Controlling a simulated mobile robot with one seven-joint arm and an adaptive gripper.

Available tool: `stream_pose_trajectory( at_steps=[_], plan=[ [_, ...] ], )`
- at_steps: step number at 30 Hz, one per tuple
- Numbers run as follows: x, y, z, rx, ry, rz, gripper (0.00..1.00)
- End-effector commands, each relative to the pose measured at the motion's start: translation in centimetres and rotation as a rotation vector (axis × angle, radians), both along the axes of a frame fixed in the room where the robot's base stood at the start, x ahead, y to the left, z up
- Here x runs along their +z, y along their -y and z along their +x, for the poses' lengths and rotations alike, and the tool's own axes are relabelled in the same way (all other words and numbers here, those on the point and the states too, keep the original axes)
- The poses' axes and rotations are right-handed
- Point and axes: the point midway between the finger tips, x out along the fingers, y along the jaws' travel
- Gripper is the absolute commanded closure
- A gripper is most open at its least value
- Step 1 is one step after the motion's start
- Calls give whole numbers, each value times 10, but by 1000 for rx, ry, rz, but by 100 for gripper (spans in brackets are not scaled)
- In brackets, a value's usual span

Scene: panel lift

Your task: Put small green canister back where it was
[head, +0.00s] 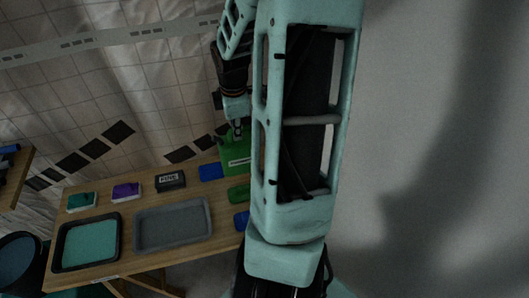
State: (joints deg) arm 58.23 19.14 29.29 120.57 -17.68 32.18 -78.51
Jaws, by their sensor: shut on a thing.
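A green canister (234,158) with a pale label stands out at the far right end of the wooden table, partly hidden on its right by my arm. My gripper (238,132) is at the top of this canister, shut on it from above. I cannot tell whether the canister's base touches the table or hangs just over it. A flat green piece (238,194) lies nearer on the table, also partly behind my arm.
The table (128,211) holds a teal tray (65,267), a grey tray (140,247), a black labelled box (171,180), a purple-and-white box (126,191), a green-and-white box (81,202) and blue pieces (211,172). A dark round bin (18,262) stands at left.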

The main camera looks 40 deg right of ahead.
Motion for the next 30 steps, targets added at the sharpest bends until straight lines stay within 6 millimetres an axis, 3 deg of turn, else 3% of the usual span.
stream_pose_trajectory(
  at_steps=[15,24,30],
  plan=[
    [-39,87,20,-3,0,2,100],
    [-81,118,28,-1,1,1,100],
    [-91,126,30,0,2,-1,100]
  ],
)
